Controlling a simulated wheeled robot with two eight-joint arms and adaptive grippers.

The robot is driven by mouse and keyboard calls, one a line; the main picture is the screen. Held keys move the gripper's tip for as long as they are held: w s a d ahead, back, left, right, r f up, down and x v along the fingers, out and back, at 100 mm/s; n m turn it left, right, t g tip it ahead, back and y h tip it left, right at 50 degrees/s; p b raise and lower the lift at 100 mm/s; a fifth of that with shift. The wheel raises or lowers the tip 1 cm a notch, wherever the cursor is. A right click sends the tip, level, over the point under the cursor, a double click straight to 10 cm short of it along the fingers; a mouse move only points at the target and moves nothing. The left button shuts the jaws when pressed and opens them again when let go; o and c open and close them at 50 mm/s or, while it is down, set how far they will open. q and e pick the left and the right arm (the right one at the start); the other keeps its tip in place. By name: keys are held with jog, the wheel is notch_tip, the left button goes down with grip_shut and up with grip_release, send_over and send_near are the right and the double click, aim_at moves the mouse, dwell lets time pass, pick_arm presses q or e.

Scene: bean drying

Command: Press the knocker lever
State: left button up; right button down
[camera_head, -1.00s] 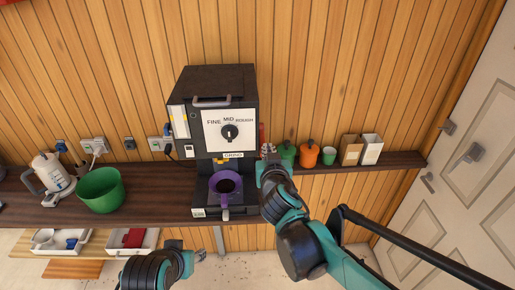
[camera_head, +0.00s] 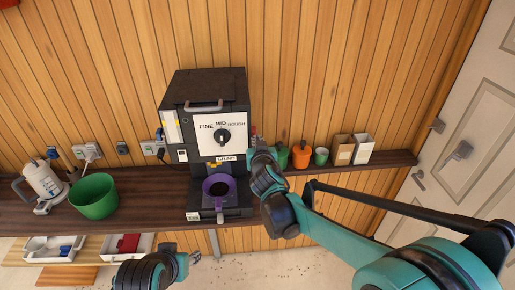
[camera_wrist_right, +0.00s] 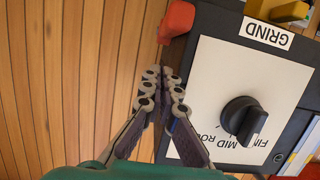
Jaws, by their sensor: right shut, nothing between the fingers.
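The black grinder (camera_head: 205,95) stands on the shelf against the wood wall, with a white dial plate marked FINE, MID, ROUGH. A red lever (camera_wrist_right: 176,20) sticks out at the grinder's side in the right wrist view, just beyond my fingertips and apart from them. In the head view it is small and mostly hidden by my right gripper (camera_head: 255,143). In the wrist view my right gripper (camera_wrist_right: 163,76) is shut and empty, beside the dial plate's edge. My left gripper (camera_head: 191,258) is low in front of the shelf; its fingers are too small to judge.
A purple ring-shaped holder (camera_head: 218,187) sits at the grinder's base. Green and orange pots (camera_head: 301,155) and small boxes (camera_head: 363,150) stand right of my right gripper. A green bowl (camera_head: 94,196) and a white kettle (camera_head: 42,180) stand at left. A door is at far right.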

jog(key=shift+s+f, duration=0.2)
jog(key=shift+f, duration=1.45)
pick_arm(q)
jog(key=shift+r, duration=0.15)
